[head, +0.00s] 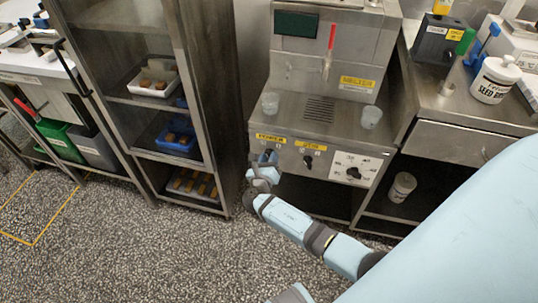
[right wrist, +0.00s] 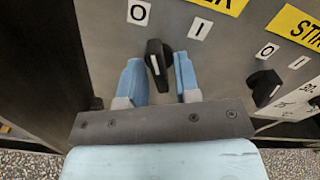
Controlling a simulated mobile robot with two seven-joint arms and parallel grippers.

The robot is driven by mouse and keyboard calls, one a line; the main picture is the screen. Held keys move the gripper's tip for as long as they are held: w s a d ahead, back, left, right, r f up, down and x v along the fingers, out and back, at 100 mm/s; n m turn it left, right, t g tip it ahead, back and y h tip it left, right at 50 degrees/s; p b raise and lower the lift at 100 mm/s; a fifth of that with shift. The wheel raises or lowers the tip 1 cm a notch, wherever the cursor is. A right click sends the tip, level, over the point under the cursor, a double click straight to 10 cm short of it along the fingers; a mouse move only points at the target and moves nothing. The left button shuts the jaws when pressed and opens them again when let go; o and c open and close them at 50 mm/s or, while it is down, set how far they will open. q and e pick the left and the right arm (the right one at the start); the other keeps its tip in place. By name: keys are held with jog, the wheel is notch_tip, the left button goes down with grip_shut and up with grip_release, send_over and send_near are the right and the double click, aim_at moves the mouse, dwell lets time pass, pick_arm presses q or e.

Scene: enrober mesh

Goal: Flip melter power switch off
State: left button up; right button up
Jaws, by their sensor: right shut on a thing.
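The melter (head: 330,85) is a steel machine with yellow labels on its front panel. Its power switch is a black rotary knob (right wrist: 158,58) with a white line, below white O and I tags in the right wrist view. The knob stands roughly upright, its top leaning slightly toward the O side. My right gripper (right wrist: 161,80) is shut on the knob, one blue finger on each side. In the head view my right gripper (head: 265,158) is at the left switch of the panel and hides most of it. My left gripper is out of view.
The stir switch (head: 307,160), another black knob, is just right of the power switch, followed by a dial plate (head: 353,170). A steel rack (head: 190,60) with trays stands close on the left. Two clear cups are on the melter's ledge. Speckled floor is open in front.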

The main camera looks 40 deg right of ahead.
jog(key=shift+r+n+p, duration=0.2)
jog(key=shift+n+p, duration=0.3)
jog(key=shift+p, duration=0.05)
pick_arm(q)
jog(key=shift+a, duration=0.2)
pick_arm(e)
jog(key=shift+f, duration=0.2)
jog(key=o, duration=0.6)
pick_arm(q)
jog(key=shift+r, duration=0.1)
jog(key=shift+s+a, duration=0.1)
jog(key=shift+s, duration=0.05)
pick_arm(e)
jog(key=shift+s, duration=0.1)
